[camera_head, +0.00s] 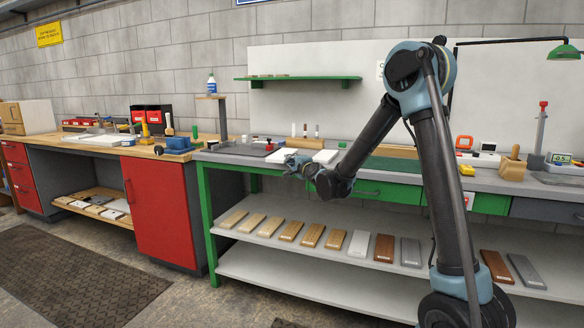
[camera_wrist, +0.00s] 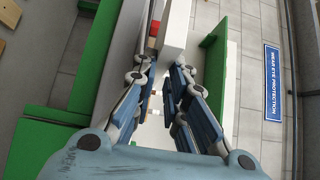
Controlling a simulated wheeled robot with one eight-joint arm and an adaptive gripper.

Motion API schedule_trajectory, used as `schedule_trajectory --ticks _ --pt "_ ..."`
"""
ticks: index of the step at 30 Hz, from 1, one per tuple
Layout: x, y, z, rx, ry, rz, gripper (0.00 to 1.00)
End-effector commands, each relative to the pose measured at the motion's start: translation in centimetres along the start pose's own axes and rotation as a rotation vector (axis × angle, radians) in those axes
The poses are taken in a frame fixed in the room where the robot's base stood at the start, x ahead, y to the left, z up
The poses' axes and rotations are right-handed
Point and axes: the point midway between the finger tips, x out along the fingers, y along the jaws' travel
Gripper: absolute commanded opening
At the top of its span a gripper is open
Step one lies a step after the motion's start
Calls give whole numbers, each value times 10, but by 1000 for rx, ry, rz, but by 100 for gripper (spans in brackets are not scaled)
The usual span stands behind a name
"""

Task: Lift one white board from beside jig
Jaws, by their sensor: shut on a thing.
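My gripper (camera_head: 301,166) is over the front part of the grey workbench, in front of the white boards. In the wrist view its blue fingers (camera_wrist: 164,82) are closed in around the edge of a white board (camera_wrist: 174,32), which reaches up past the fingertips. In the head view white board surface (camera_head: 325,156) shows just behind and to the right of the gripper, and the gripper hides part of it. I cannot tell whether the held board is clear of what lies under it. I cannot make out the jig for certain.
A dark tray (camera_head: 240,149) lies left of the gripper on the bench. A wooden roller (camera_head: 305,142) lies behind the boards, and a green mat (camera_head: 395,152) is to the right. Several sample boards line the shelf (camera_head: 290,261) below. A green wall shelf (camera_head: 300,78) hangs above.

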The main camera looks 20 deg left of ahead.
Motion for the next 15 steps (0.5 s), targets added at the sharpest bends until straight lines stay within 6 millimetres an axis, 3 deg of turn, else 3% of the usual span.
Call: schedule_trajectory --ticks 7,15 --pt "-3 -1 0 0 0 0 0" --pt "-32 -11 0 1 0 0 0"
